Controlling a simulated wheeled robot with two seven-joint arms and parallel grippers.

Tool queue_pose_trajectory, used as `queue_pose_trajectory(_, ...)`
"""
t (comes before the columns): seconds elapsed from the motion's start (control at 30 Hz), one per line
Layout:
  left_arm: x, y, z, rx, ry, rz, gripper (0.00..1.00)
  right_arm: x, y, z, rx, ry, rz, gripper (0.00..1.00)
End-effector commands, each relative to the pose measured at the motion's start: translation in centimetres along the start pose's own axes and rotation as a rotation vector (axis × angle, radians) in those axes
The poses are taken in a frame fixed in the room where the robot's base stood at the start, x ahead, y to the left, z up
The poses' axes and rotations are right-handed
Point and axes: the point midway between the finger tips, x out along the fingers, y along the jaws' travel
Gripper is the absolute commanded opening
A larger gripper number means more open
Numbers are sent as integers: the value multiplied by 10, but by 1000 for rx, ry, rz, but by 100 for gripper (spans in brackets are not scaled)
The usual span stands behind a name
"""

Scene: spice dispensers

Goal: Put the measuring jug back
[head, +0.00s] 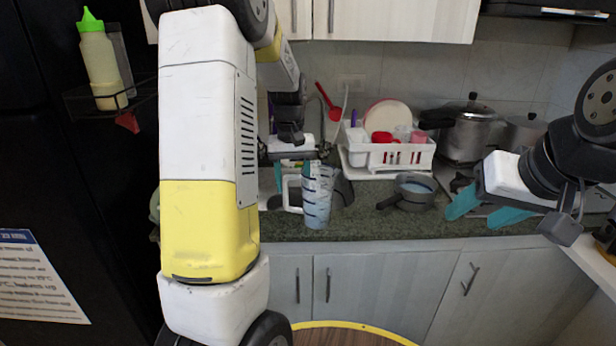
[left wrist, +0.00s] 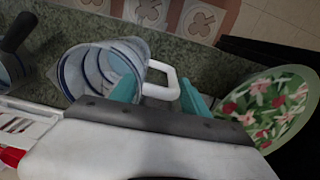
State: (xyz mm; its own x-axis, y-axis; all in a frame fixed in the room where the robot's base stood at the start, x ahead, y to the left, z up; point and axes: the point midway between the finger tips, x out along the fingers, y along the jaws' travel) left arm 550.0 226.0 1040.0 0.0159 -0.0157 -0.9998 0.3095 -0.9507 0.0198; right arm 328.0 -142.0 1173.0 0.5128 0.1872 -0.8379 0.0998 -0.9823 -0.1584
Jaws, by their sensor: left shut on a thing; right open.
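The measuring jug (head: 318,200) is clear with dark blue bands and a white handle (head: 290,192) on its left side. It is upright near the counter's front edge in the head view; I cannot tell whether its base touches the counter. My left gripper (head: 296,166) comes down from above and is shut on the jug's handle. In the left wrist view the jug (left wrist: 84,72) is left of the teal fingers (left wrist: 160,95), with the handle between them. My right gripper (head: 472,219) is open and empty above the counter at the right.
A grey pan (head: 412,192) stands right of the jug. Behind are a white dish rack (head: 400,156) with dishes and a pressure cooker (head: 470,134). A floral plate (left wrist: 270,108) is beside the handle side. The counter (head: 368,225) is clear in front.

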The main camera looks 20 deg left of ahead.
Motion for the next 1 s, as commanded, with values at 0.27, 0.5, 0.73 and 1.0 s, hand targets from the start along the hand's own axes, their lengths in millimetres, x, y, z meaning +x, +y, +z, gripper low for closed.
queue_pose_trajectory(0.27,3,0,0,0,0,0,75,0,0,0,0,0,0,55)
queue_pose_trajectory(0.5,3,0,0,0,0,0,75,0,0,0,0,0,0,55)
queue_pose_trajectory(0.73,-11,0,-1,1,3,1,75,0,0,0,0,0,0,55)
queue_pose_trajectory(1.0,-67,0,-1,1,5,1,75,0,0,0,0,0,0,55)
